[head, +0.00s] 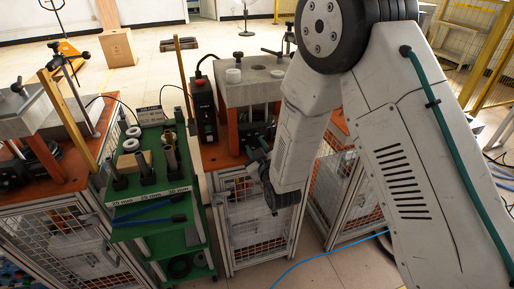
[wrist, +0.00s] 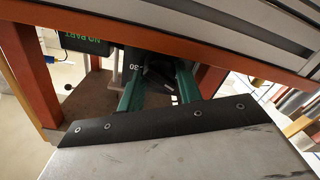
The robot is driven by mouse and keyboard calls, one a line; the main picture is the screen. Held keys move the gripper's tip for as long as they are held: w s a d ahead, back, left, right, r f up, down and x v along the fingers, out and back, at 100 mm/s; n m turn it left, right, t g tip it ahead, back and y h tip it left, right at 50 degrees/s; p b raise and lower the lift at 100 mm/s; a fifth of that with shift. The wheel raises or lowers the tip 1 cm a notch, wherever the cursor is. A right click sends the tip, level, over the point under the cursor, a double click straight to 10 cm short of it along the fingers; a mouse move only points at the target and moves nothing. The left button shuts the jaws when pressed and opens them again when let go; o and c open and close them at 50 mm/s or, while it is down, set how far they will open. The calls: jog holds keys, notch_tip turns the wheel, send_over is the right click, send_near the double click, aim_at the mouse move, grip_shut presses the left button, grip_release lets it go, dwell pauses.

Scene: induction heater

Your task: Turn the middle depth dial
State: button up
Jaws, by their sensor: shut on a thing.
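The depth dial is a dark knob (wrist: 158,74) in the upper middle of the wrist view, with a "30" mark beside it. My gripper (wrist: 160,88) has two green fingers, one on each side of the knob, and is shut on it. The knob is in shadow, so its exact angle is hard to read. In the head view my gripper (head: 257,164) is at the front of the middle heater station (head: 215,157), and the dial is hidden there.
An orange frame (wrist: 22,75) surrounds the dial closely, with a "NO PART" display (wrist: 86,43) at its left. In the head view a green cart (head: 150,206) with rings and posts stands left of the middle station. Another station (head: 50,165) stands farther left.

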dwell(0.3)
jog(key=o, duration=1)
jog(key=shift+v, duration=3.95)
jog(key=shift+a, duration=0.1)
